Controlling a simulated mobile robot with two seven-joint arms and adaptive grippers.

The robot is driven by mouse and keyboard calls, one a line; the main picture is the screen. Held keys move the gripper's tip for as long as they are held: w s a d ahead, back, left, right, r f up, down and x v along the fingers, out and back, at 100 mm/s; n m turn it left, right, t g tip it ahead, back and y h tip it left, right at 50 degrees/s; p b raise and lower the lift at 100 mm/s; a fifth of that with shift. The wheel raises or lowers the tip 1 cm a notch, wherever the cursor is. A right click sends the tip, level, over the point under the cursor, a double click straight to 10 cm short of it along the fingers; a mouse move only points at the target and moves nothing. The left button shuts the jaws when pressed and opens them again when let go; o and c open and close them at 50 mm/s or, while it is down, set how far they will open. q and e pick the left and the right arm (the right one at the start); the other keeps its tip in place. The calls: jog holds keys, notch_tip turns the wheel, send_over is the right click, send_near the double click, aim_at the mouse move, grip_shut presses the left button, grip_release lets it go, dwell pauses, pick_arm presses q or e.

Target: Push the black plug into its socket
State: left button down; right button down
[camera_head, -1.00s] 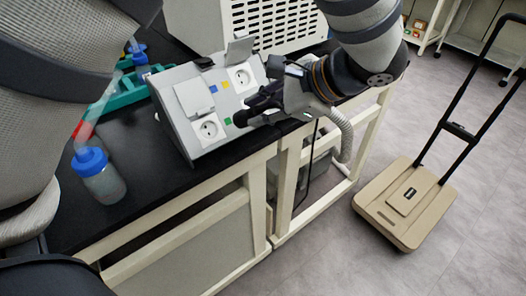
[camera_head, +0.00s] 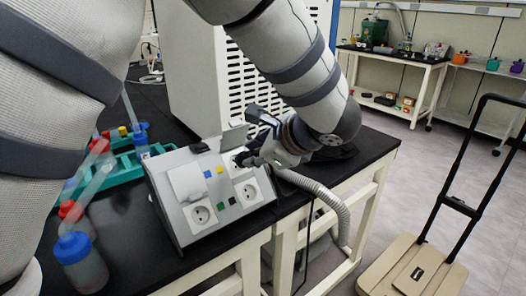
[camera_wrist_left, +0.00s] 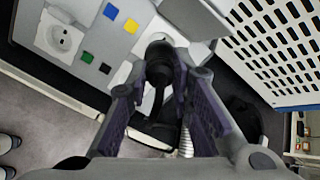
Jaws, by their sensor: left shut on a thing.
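The grey socket box (camera_head: 178,222) stands on the black bench, with its panel facing me. Two round white sockets show clear, one at lower left (camera_head: 200,215) and one at lower right (camera_head: 248,192). My left gripper (camera_head: 254,157) is shut on the black plug (camera_head: 241,157) at the panel's upper right. In the left wrist view the plug (camera_wrist_left: 159,57) is between the fingers, its front at the light panel face. It covers the socket behind it, and I cannot tell how far in it sits. My right gripper is out of view.
A raised grey flap (camera_head: 233,136) stands above the plug; another flap (camera_head: 187,182) is at upper left. A white vented machine (camera_head: 200,75) is behind the box. Blue-capped bottles (camera_head: 82,265) and a green rack (camera_head: 125,165) are at left. A beige trolley (camera_head: 410,270) is on the floor.

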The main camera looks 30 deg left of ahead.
pick_arm(q)
jog(key=shift+a+f, duration=0.1)
jog(key=shift+a, duration=0.05)
dwell(0.6)
jog(key=shift+x, duration=0.85)
jog(key=shift+x, duration=1.05)
dwell(1.5)
jog(key=c, duration=1.3)
grip_release()
jog(key=shift+c, duration=0.2)
jog(key=v, duration=0.6)
